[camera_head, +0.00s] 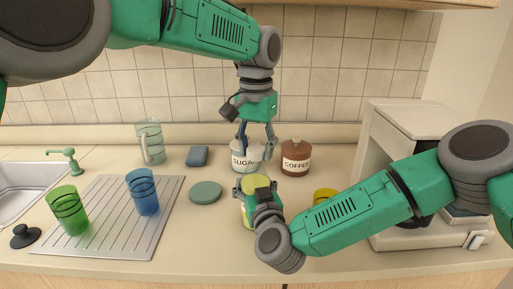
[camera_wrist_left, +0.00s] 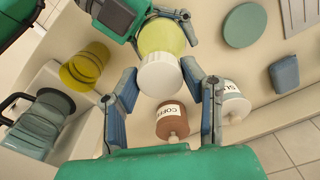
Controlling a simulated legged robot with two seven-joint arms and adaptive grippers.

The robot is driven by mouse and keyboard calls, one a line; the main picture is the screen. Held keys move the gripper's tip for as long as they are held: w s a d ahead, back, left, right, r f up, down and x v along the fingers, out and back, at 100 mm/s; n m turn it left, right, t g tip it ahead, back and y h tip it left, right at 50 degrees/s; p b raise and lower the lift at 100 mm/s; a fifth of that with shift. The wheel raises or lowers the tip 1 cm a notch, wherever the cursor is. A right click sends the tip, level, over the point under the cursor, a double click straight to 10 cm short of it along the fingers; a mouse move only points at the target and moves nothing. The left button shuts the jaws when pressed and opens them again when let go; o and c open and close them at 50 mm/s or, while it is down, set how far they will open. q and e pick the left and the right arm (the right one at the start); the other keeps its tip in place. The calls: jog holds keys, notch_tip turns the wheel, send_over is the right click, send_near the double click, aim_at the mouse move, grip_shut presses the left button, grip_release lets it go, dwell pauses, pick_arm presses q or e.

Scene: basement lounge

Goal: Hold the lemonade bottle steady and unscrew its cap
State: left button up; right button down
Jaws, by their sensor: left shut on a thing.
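The lemonade bottle (camera_head: 256,183), yellow-green, stands upright at the front middle of the counter, its lower part partly hidden by my right gripper. Its white cap (camera_wrist_left: 159,76) shows in the left wrist view, on the yellow bottle body (camera_wrist_left: 161,36). My left gripper (camera_head: 256,147) points down from above and is shut on the cap, one finger on each side. My right gripper (camera_head: 257,190) comes in from the right and is shut around the bottle's body, with a finger on either side.
Sugar (camera_head: 240,167) and coffee (camera_head: 295,160) canisters stand just behind. A yellow cup (camera_head: 323,193) is partly hidden by my right arm. A green disc (camera_head: 205,192) and a drying mat (camera_head: 108,228) with green (camera_head: 68,210) and blue (camera_head: 143,192) glasses lie left.

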aim_at(256, 149)
pick_arm(q)
jog(key=shift+d+r, duration=0.1)
dwell(0.3)
jog(key=shift+r, duration=1)
jog(key=shift+r, duration=2)
pick_arm(e)
jog(key=shift+c, duration=1)
grip_release()
